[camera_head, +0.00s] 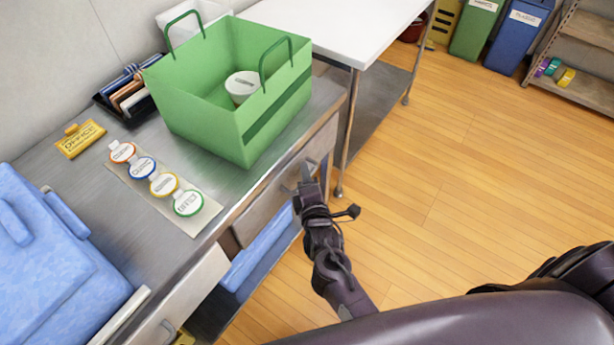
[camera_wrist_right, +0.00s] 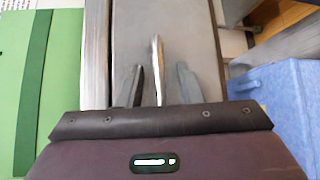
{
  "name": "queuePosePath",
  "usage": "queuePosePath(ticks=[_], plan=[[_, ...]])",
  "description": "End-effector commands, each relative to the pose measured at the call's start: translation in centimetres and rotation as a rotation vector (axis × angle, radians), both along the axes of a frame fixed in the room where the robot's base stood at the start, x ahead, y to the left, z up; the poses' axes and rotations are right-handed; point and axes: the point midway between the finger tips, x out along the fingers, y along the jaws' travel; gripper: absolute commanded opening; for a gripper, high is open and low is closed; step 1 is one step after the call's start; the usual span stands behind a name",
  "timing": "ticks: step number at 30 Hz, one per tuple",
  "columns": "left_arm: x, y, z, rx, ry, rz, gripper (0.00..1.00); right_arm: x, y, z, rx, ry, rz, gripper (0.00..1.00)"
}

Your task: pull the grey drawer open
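The grey drawer (camera_head: 262,212) is in the front of the metal table, below the green bag; it looks shut or nearly so. In the right wrist view its grey front (camera_wrist_right: 190,35) stands upright behind the fingers. Its pale metal handle (camera_wrist_right: 157,60) sticks out toward my right gripper (camera_wrist_right: 162,85). The two dark fingers lie on either side of the handle, with a gap visible on the right side, so the gripper is open around it. In the head view my right gripper (camera_head: 307,180) is at the drawer front and partly hides the handle. My left gripper is not in view.
A green bag (camera_head: 200,125) holding a white round tub (camera_head: 242,86) stands on the table (camera_head: 95,175). A card with several round labels (camera_head: 195,222) lies in front. Blue fabric (camera_head: 258,250) shows under the drawer. A white table (camera_head: 340,30) stands beyond; the wooden floor (camera_head: 460,170) is clear.

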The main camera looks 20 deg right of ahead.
Motion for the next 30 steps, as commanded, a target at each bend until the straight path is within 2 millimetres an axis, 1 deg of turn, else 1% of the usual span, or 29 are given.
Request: queuePosePath(ticks=[1,7,8,17,20,23,26,30], plan=[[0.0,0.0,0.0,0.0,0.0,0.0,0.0,0.0,0.0,0.0,0.0,0.0,0.0,0.27],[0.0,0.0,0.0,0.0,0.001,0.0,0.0,0.0,0.0,0.0,0.0,0.0,0.0,0.01],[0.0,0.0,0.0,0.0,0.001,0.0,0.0,0.0,0.0,0.0,0.0,0.0,0.0,0.0],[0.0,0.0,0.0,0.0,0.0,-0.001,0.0,-0.1,0.0,0.0,0.0,0.001,0.0,0.0],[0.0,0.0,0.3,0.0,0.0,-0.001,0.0,-0.4,-0.2,0.1,-0.001,0.001,0.001,0.0],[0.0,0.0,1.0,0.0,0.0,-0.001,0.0,-1.1,-0.8,0.2,-0.003,0.002,0.001,0.0],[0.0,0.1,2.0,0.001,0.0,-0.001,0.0,-2.3,-1.7,0.3,-0.005,0.005,0.001,0.0],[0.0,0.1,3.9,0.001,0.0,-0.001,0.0,-4.7,-3.6,0.5,-0.008,0.006,0.003,0.0]])
